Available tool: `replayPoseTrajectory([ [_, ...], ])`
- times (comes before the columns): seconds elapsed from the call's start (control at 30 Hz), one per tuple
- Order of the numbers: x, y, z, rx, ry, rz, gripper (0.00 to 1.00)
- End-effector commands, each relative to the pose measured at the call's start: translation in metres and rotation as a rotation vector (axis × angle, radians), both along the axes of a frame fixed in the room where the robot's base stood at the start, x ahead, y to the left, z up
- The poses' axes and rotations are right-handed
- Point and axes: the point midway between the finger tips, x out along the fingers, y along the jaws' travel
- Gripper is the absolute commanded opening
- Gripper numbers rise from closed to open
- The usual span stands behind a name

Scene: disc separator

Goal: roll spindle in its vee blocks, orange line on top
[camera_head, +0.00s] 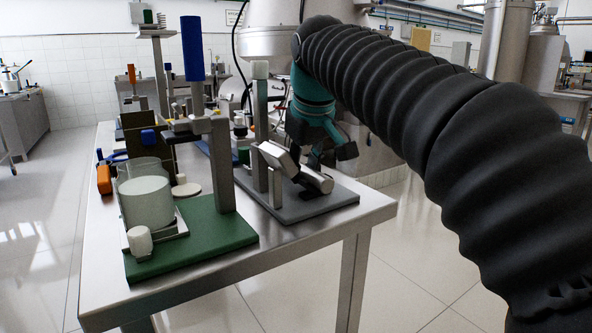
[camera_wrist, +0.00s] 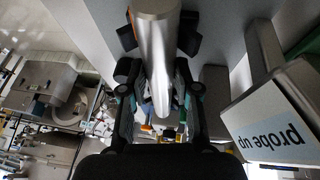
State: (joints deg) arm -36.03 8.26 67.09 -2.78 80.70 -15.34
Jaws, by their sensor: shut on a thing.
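The spindle (camera_head: 317,181) is a silver cylinder lying low over the grey base plate (camera_head: 330,205) on the right of the bench. It fills the upper middle of the wrist view (camera_wrist: 157,45). My gripper (camera_wrist: 158,38) has a dark finger on each side of the spindle and is shut on it. In the head view my gripper (camera_head: 322,160) reaches down from behind the spindle.
A tilted plate reading "probe up" (camera_wrist: 270,120) stands close beside my gripper. An upright post (camera_head: 261,130) rises to the left of the spindle. A green base (camera_head: 200,240) with a white cylinder (camera_head: 146,202) and a tall bracket (camera_head: 221,165) occupies the front left.

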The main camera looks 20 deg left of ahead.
Motion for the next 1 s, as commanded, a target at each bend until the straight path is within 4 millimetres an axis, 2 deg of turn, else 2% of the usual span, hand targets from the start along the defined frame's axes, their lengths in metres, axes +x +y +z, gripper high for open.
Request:
replayPoseTrajectory([
  [0.8, -0.0003, 0.0000, 0.0047, 0.002, -0.003, 0.000, 0.00],
  [1.0, -0.0026, 0.0025, 0.0025, -0.055, -0.071, 0.003, 0.00],
])
